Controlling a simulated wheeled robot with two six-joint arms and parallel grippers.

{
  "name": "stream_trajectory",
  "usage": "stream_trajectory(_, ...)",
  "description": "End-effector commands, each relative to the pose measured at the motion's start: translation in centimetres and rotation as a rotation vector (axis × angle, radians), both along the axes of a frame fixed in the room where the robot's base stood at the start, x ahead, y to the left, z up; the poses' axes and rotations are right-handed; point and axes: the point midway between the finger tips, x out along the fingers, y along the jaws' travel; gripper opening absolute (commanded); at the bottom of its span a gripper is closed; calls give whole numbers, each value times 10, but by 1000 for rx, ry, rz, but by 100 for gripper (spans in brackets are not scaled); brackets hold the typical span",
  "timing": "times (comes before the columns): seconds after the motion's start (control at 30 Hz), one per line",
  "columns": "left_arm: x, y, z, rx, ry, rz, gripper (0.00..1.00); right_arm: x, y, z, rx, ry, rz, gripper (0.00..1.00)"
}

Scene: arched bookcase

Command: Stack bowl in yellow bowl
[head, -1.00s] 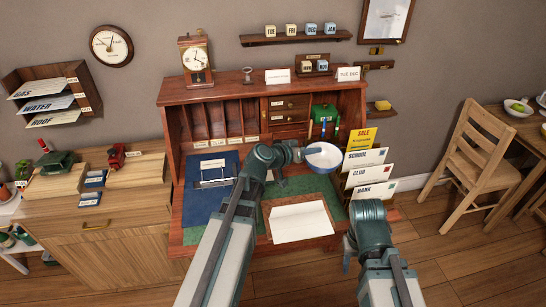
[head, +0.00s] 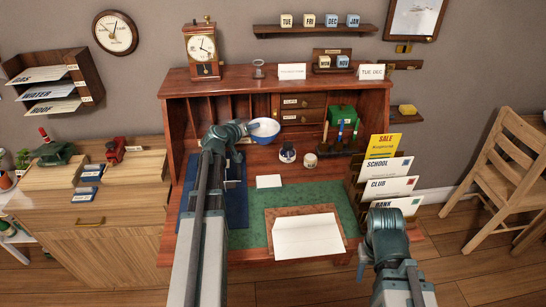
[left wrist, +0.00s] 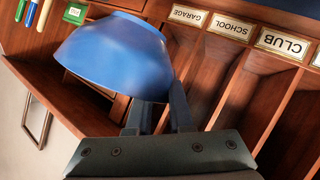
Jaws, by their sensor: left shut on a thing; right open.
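The bowl (head: 264,131), blue outside and white inside, is held by its edge in my left gripper (head: 247,128), in front of the desk's pigeonholes. In the left wrist view the blue bowl (left wrist: 112,55) is tilted, and the fingers of my left gripper (left wrist: 158,117) are shut on its rim. My right gripper (head: 364,256) is at the desk's front right, largely hidden by its own wrist; it is open and apart from the bowl. I cannot make out a yellow bowl in either current view.
Two small pots (head: 287,153) (head: 310,160) stand on the desk. Upright envelopes (head: 388,188) line the desk's right edge. The green mat (head: 240,238) has bare room.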

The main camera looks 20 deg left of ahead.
Motion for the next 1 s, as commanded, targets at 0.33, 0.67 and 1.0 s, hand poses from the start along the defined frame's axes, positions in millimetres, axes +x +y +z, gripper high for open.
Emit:
stream_trajectory(0.33,0,-1,-50,0,-1,-1,0,0,0,-50,0,0,0,50)
stream_trajectory(0.67,0,-1,-62,-1,-1,-2,0,0,0,-62,0,0,0,50)
stream_trajectory(1.0,0,-1,-98,-1,-1,-2,0,0,0,-98,0,0,0,50)
